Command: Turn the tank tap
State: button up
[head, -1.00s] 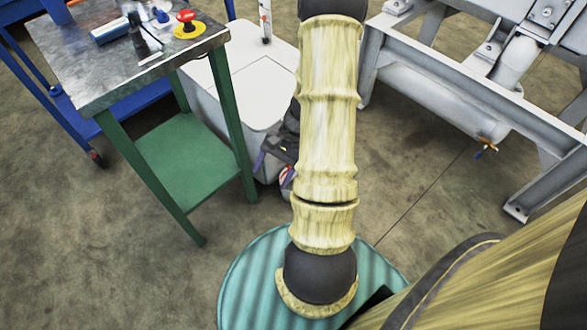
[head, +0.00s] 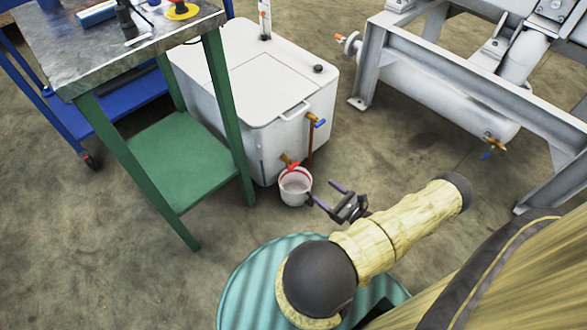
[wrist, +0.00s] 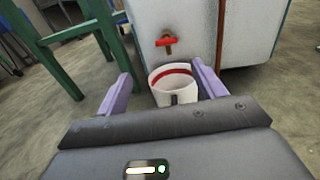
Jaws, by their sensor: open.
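The white tank (head: 245,85) stands on the floor behind the green-legged table. Its low tap has a red handle (head: 292,167) on a brass body, just above a white bucket (head: 296,187). The wrist view shows the red tap handle (wrist: 174,43) lying crosswise on the tank front, above and beyond the bucket (wrist: 173,86) with its red inner band. A second tap with a blue handle (head: 318,122) sits higher on the tank's right corner. My gripper (head: 323,194) is open and empty, right of the bucket and apart from the red tap.
A green table (head: 180,165) stands left of the tank, with one leg close to the bucket. A grey metal frame (head: 450,90) with a white cylinder and another blue-handled tap (head: 489,151) is at the right. Open floor lies between.

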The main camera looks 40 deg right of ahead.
aim_at(295, 167)
jog(key=shift+s+d+f+m+h, duration=0.2)
jog(key=shift+d+f+m+h, duration=0.1)
jog(key=shift+f+m+h, duration=0.15)
jog(key=shift+r, duration=0.1)
jog(key=w+b, duration=0.2)
jog(key=w, duration=0.3)
jog(key=w+a+b, duration=0.1)
jog(key=w+b, duration=0.1)
jog(key=w, duration=0.3)
jog(key=w+b, duration=0.3)
jog(key=w, duration=0.3)
jog(key=shift+w+a, duration=0.1)
jog(key=shift+a, duration=0.1)
jog(key=shift+w, duration=0.6)
jog(key=c, duration=1)
